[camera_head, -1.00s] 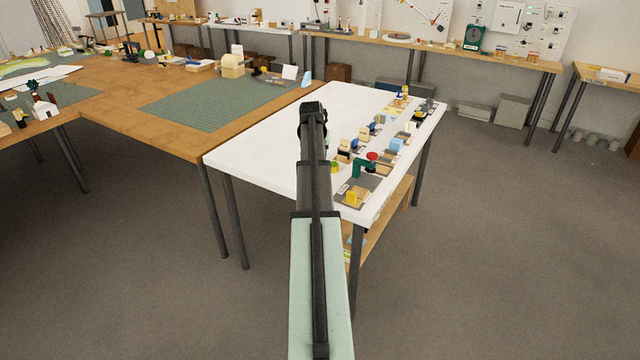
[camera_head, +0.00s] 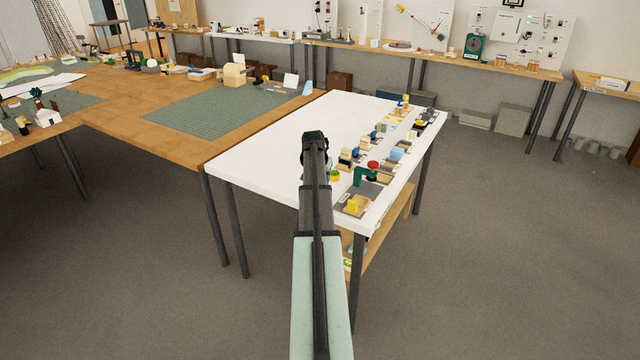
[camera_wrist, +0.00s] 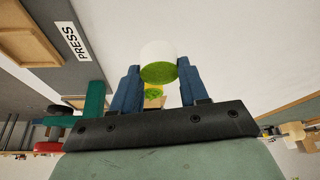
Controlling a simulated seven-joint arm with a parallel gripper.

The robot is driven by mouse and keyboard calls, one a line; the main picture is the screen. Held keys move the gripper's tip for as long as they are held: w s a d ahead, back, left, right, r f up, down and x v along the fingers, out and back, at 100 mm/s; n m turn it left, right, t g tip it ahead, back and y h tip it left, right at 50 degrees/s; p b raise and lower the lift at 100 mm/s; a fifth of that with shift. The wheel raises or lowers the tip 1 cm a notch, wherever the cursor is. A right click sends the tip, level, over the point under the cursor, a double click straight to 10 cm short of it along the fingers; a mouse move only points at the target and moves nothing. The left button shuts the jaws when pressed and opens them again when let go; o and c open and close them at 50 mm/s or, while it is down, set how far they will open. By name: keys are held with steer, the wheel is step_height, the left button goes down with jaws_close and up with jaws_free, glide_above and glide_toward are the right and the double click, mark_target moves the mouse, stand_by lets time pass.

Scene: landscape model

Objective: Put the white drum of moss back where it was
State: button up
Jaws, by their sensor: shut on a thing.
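The white drum of moss (camera_wrist: 158,53) is between the blue fingers of my gripper (camera_wrist: 158,68) in the wrist view. Its mossy green end faces the wrist camera, and its white side shows beyond. My gripper is shut on it. In the head view my own arm hides most of the gripper, which is over the white table (camera_head: 265,150) near the press. I cannot tell the drum's height above the table. A yellow and green piece (camera_wrist: 155,94) shows beyond the drum in the wrist view; a similar piece (camera_head: 334,176) shows beside my arm in the head view.
A green press (camera_head: 360,177) with a red knob stands right of my arm; it also shows in the wrist view (camera_wrist: 95,108), near a "PRESS" label (camera_wrist: 71,41). Several small stations line the table's right side. The table's left part is clear.

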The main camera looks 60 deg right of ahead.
steer(key=shift+f, duration=1.25)
steer(key=shift+f, duration=0.1)
steer(key=o, duration=1.1)
steer(key=v, duration=1.2)
